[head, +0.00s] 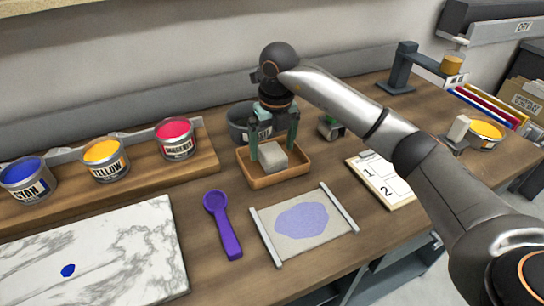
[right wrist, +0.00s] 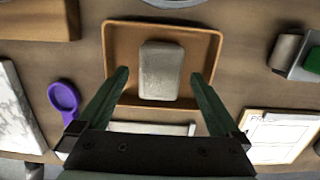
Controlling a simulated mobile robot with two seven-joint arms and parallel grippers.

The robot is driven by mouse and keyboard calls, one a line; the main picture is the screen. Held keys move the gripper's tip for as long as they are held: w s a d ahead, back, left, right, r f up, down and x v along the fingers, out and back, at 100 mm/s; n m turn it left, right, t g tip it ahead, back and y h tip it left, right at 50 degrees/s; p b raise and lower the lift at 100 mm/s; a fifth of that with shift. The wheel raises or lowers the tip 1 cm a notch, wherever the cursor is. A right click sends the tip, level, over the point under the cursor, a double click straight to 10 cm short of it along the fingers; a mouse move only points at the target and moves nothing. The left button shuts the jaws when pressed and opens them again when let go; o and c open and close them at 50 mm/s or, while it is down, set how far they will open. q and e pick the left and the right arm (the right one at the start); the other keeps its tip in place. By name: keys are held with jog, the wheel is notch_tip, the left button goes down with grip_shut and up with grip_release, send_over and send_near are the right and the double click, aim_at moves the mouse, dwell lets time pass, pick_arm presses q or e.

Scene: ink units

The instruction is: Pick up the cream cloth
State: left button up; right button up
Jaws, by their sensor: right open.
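The cream cloth (head: 271,157) is a pale grey-cream folded block lying in a shallow orange-brown tray (head: 262,182). In the right wrist view the cloth (right wrist: 161,70) lies near the middle of the tray (right wrist: 113,45). My right gripper (head: 272,152) points down over the tray, its green fingers on either side of the cloth. In the right wrist view the gripper (right wrist: 160,75) is open, with clear gaps between the fingers and the cloth. My left gripper is in neither view.
A purple scoop (head: 223,225) and a framed sheet with a purple patch (head: 302,218) lie in front of the tray. A numbered clipboard (head: 381,181) lies to the right. Ink cans, such as the magenta one (head: 175,139), stand left. A grey pot (head: 240,125) stands behind.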

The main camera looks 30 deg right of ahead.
notch_tip(320, 180, down, 2)
jog(key=shift+w+f, duration=0.15)
jog(key=c, duration=1.4)
jog(key=shift+o, duration=0.2)
jog(key=shift+r, duration=0.45)
notch_tip(320, 180, up, 2)
jog(key=shift+w+r, duration=0.1)
jog(key=shift+r, duration=0.15)
jog(key=s+a+r, duration=0.2)
jog(key=r, duration=0.1)
jog(key=s+a+r, duration=0.1)
jog(key=r, duration=0.1)
jog(key=shift+s+r, duration=0.1)
jog(key=shift+s, duration=0.05)
jog(key=s+a+r, duration=0.4)
jog(key=s+a, duration=0.2)
jog(key=s, duration=0.1)
jog(key=shift+a+r, duration=0.2)
jog(key=shift+a, duration=0.05)
jog(key=shift+s, duration=0.1)
